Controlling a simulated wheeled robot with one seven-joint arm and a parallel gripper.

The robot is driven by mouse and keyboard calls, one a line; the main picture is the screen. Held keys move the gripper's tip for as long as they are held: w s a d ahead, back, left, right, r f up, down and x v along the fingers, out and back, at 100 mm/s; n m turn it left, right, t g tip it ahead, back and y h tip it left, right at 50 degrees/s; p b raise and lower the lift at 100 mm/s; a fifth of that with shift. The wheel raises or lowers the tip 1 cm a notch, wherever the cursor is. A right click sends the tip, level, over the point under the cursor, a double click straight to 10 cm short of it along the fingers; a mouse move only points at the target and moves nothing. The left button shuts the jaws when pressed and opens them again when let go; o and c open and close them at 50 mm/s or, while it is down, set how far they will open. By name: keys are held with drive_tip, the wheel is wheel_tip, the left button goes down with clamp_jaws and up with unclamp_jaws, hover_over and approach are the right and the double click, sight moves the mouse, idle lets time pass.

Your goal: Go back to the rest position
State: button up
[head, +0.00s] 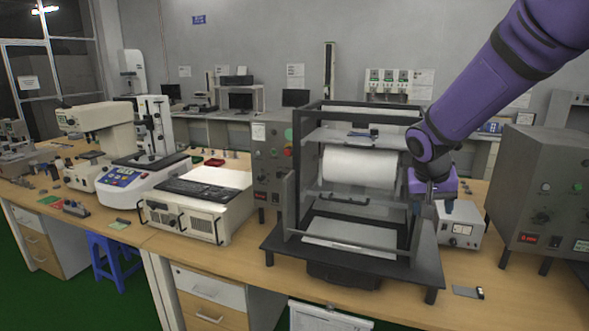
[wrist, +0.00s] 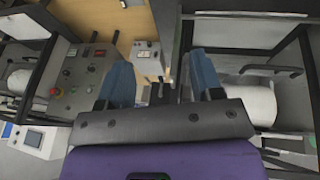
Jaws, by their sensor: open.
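My gripper (head: 430,192) is at the end of my purple arm, beside the right side of the test machine's dark frame (head: 290,205) in the head view. Its fingers are small and partly hidden there. In the wrist view the two blue fingertips of my gripper (wrist: 162,80) stand well apart, with nothing visibly held between them. The white roll (head: 358,169) lies inside the machine frame. It also shows in the wrist view (wrist: 258,100), to the right of the fingers, behind a handle (wrist: 270,70). I cannot tell whether the gripper touches the frame.
A white meter box (head: 461,226) stands close right of the frame. A grey control box (head: 540,195) stands farther right. A computer unit (head: 195,205) and microscope-like instruments stand left on the wooden bench (head: 480,265). A small dark plate (head: 466,292) lies near the front edge.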

drive_tip(key=s+r+n+y, duration=0.1)
drive_tip(key=s+r, duration=0.2)
drive_tip(key=s, duration=0.6)
drive_tip(key=s+r+n+t+y, duration=0.1)
drive_tip(key=s+r, duration=0.3)
drive_tip(key=s, duration=0.6)
drive_tip(key=s+r+n+t+y, duration=0.1)
drive_tip(key=s+r, duration=0.2)
drive_tip(key=s, duration=0.6)
drive_tip(key=shift+s+a+r+n, duration=0.3)
drive_tip(key=shift+s+r, duration=0.1)
